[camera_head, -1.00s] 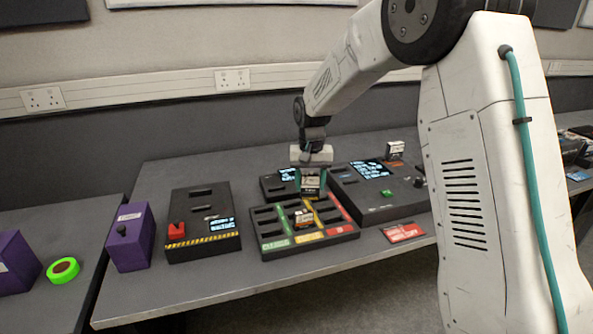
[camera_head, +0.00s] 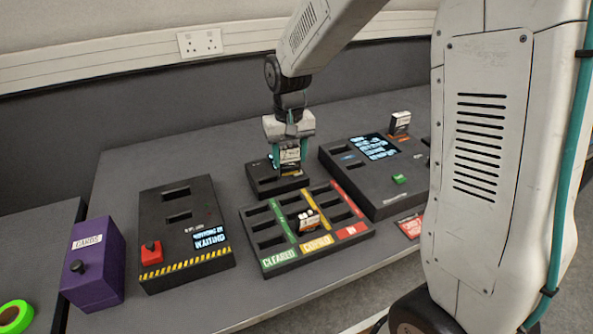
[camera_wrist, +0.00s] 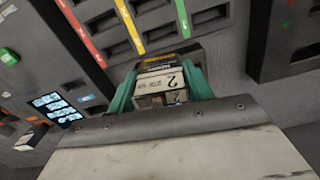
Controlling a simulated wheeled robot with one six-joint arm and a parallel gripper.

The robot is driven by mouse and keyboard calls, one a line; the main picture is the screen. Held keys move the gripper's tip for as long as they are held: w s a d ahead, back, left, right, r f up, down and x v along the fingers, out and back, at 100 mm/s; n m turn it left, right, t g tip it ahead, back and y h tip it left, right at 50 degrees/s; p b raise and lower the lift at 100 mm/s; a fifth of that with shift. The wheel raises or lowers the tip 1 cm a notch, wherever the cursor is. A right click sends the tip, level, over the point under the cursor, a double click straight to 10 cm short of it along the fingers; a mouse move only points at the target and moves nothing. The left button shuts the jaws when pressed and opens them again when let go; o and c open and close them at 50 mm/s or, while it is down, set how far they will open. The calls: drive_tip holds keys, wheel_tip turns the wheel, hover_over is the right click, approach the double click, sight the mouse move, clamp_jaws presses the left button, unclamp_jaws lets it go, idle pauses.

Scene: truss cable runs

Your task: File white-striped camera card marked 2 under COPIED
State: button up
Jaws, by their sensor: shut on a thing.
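My gripper (camera_head: 289,158) is shut on a camera card (camera_wrist: 162,86) with a white label marked 2; it also shows in the head view (camera_head: 290,156). The card is upright between the teal fingers, over the small black box (camera_head: 262,187) behind the sorting tray. I cannot tell if its lower end touches the box. The sorting tray (camera_head: 284,258) has green CLEARED, yellow COPIED and red IN strips with dark slots between them. Another card (camera_head: 308,220), with a white top and orange marking, sits in the tray's middle near the yellow strip.
A black device with a lit screen (camera_head: 376,148) stands right of the tray, with a card (camera_head: 400,122) standing at its back. A device with a red switch (camera_head: 151,252) and WAITING screen stands left. A purple CARDS box (camera_head: 95,275) is at the far left. Table behind the devices is clear.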

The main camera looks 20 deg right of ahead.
drive_tip(key=s+n, duration=0.1)
drive_tip(key=s, duration=0.6)
drive_tip(key=shift+s+a+f, duration=0.1)
drive_tip(key=shift+a+f, duration=0.1)
drive_tip(key=shift+f, duration=1.5)
drive_tip(key=shift+s+a+f, duration=0.1)
drive_tip(key=shift+a+f, duration=0.05)
drive_tip(key=shift+f, duration=1.55)
drive_tip(key=shift+f, duration=1.7)
drive_tip(key=o, duration=1.4)
wheel_tip(320, 180, up, 8)
drive_tip(key=shift+f, duration=0.25)
